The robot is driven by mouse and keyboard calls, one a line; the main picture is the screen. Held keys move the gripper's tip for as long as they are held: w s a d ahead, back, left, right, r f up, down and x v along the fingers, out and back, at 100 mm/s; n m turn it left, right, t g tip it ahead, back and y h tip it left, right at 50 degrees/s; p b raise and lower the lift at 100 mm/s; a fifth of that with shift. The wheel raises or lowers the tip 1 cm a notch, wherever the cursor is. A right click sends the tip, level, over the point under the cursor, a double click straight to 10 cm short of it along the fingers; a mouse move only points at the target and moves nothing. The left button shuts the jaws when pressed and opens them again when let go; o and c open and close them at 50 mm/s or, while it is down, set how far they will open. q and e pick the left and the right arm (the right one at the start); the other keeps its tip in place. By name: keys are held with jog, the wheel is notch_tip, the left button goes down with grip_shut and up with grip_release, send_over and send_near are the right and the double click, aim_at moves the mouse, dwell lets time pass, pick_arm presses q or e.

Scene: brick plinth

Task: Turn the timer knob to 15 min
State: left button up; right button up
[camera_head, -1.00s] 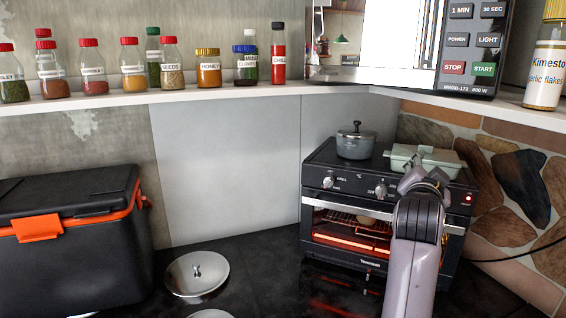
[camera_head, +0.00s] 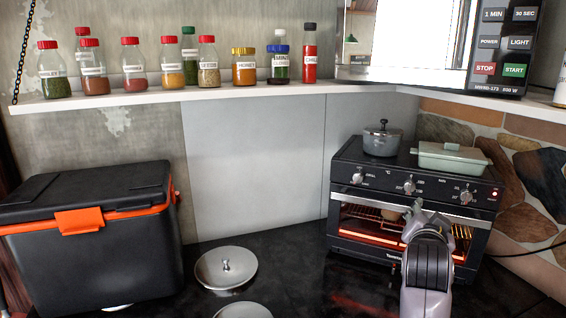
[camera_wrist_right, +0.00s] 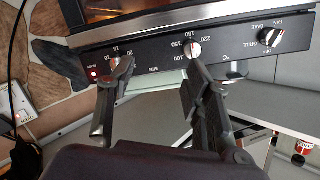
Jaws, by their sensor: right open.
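The black oven (camera_head: 345,215) has three silver knobs on its front panel. The timer knob (camera_head: 466,196) is the right one, beside a red light; its pointer is too small to read. In the wrist view, which is upside down, the timer knob (camera_wrist_right: 117,62) is partly hidden behind a fingertip. The temperature knob (camera_head: 409,187) is in the middle; it also shows in the wrist view (camera_wrist_right: 194,50) just beyond the other finger. My right gripper (camera_head: 430,212) is open and empty, in front of the oven door below the panel. My left gripper is not in view.
A grey pot (camera_head: 382,141) and a pale green dish (camera_head: 452,160) stand on the oven. A black and orange cooler (camera_head: 95,250) is at the left. Metal lids (camera_head: 226,268) lie on the dark counter. A shelf (camera_head: 200,97) with spice jars runs above.

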jog(key=s+a+f+n+g+y, duration=0.2)
jog(key=s+a+f+n+g, duration=0.15)
jog(key=s+f, duration=0.75)
jog(key=s+a+f+n+g+y, duration=0.2)
jog(key=s+f+n+y, duration=0.3)
jog(key=f, duration=0.9)
jog(key=s+a+f+n+g, duration=0.25)
jog(key=s+f, duration=0.25)
jog(key=s, duration=0.6)
jog(key=s+a+f+n+g, duration=0.2)
jog(key=s+a+f+g, duration=0.15)
jog(key=s, duration=0.85)
notch_tip(320, 180, down, 27)
jog(key=s, duration=0.1)
jog(key=s+d+f+g, duration=0.2)
jog(key=s+f, duration=1.4)
jog(key=s, duration=0.1)
jog(key=shift+d+y, duration=0.3)
jog(key=shift+f, duration=0.1)
